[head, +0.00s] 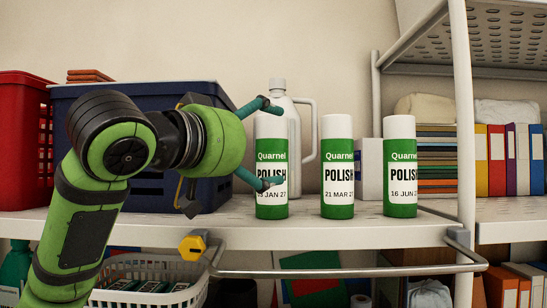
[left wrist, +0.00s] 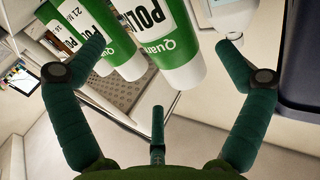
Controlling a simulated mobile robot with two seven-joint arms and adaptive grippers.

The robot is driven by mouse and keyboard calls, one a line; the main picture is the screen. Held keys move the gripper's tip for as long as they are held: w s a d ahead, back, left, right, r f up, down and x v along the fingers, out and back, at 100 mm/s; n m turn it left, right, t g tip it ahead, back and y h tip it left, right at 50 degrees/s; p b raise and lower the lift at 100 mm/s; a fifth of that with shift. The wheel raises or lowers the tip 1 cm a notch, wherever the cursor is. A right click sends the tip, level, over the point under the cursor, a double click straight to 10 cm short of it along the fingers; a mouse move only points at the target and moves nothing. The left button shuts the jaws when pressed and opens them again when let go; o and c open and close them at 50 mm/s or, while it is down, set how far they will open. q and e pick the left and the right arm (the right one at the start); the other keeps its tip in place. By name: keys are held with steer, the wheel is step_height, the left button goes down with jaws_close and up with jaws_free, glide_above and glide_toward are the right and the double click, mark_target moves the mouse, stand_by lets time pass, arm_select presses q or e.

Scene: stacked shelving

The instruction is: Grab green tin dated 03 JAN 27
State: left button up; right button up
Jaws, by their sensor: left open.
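Three green tins with white caps and "Quarnel POLISH" labels stand upright in a row on the shelf. The left tin (head: 272,205) reads "3 JAN 27", its first digit partly hidden by a teal finger. The middle tin (head: 337,180) reads "21 MAR 2…", and the right tin (head: 400,180) reads "16 JUN 2…". My left gripper (head: 264,143) is open, its fingers at the left tin's left side, overlapping it in the picture. In the left wrist view the left tin (left wrist: 172,45) lies between and beyond the spread fingers (left wrist: 160,48); contact cannot be told. My right gripper is out of view.
A white jug (head: 293,125) stands close behind the left tin. A dark blue crate (head: 70,130) and a red crate (head: 22,125) are at left. A metal rail (head: 340,272) runs along the shelf front, and a white post (head: 463,100) rises right of the tins.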

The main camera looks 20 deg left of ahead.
mark_target(269, 147)
arm_select(q)
steer(key=p+x, duration=0.3)
steer(key=x, duration=0.1)
steer(key=shift+a, duration=0.1)
steer(key=shift+w+f, duration=0.25)
steer(key=shift+w, duration=0.7)
steer(key=shift+s+d, duration=0.15)
steer(key=shift+d, duration=0.1)
steer(key=shift+s, duration=0.1)
steer(key=c, duration=1.4)
steer(key=shift+r, duration=0.1)
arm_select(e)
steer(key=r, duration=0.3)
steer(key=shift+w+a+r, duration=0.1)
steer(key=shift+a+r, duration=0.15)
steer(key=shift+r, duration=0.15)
